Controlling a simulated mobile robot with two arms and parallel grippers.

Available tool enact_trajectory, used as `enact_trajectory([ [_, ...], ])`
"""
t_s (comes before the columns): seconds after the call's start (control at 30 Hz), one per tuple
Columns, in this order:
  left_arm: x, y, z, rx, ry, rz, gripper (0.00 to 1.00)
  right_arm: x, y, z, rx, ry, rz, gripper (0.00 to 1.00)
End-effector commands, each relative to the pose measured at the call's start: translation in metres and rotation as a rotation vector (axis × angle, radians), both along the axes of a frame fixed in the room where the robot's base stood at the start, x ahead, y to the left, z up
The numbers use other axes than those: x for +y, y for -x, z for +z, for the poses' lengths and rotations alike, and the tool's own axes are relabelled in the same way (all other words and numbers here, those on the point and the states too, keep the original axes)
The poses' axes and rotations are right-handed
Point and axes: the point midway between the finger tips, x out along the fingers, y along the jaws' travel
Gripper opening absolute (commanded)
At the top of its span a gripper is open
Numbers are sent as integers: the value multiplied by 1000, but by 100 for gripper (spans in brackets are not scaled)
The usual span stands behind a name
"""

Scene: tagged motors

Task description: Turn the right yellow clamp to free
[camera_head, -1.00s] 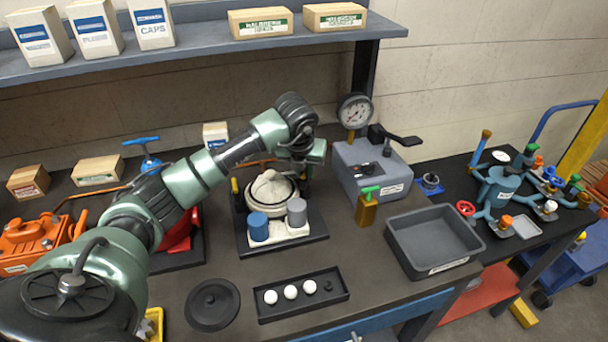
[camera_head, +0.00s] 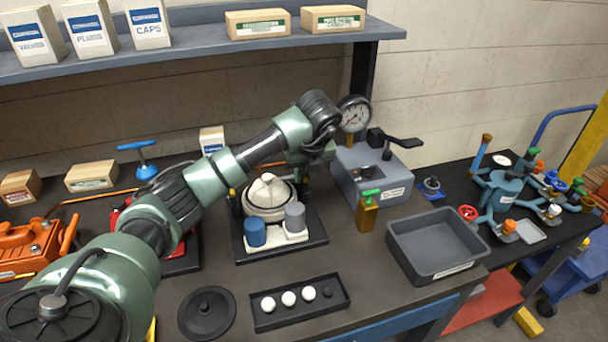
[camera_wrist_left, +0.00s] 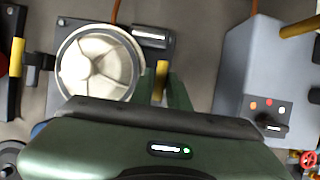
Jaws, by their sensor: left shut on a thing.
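The white round housing (camera_head: 268,196) with a ribbed lid stands on a black base plate. It also shows in the left wrist view (camera_wrist_left: 98,62). The right yellow clamp (camera_wrist_left: 161,77) stands upright beside the housing's right edge in the wrist view. My left gripper (camera_wrist_left: 162,88) is shut on this clamp, with a green finger on each side of it. In the head view my left gripper (camera_head: 303,170) is beside the housing's right rear, partly hidden by my wrist. My right gripper is not in view.
A blue cylinder (camera_head: 255,232) and a grey cylinder (camera_head: 295,217) stand in front of the housing. A grey gauge box (camera_head: 375,178) stands close on the right. A grey bin (camera_head: 432,238) and a black tray (camera_head: 300,316) with white balls lie nearer.

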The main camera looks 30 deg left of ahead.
Motion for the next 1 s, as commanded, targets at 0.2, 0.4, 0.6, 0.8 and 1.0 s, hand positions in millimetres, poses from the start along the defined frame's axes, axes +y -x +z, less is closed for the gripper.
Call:
enact_trajectory([
  [0.2,1,-1,2,-5,-1,5,0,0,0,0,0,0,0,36],
  [0.4,1,-1,2,-5,-1,4,38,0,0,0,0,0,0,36],
  [0.6,0,0,1,-3,0,2,38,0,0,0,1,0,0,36],
  [0.8,-2,0,6,-4,1,1,38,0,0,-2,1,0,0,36],
  [1.0,-11,7,34,-8,0,1,38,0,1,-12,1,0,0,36],
])
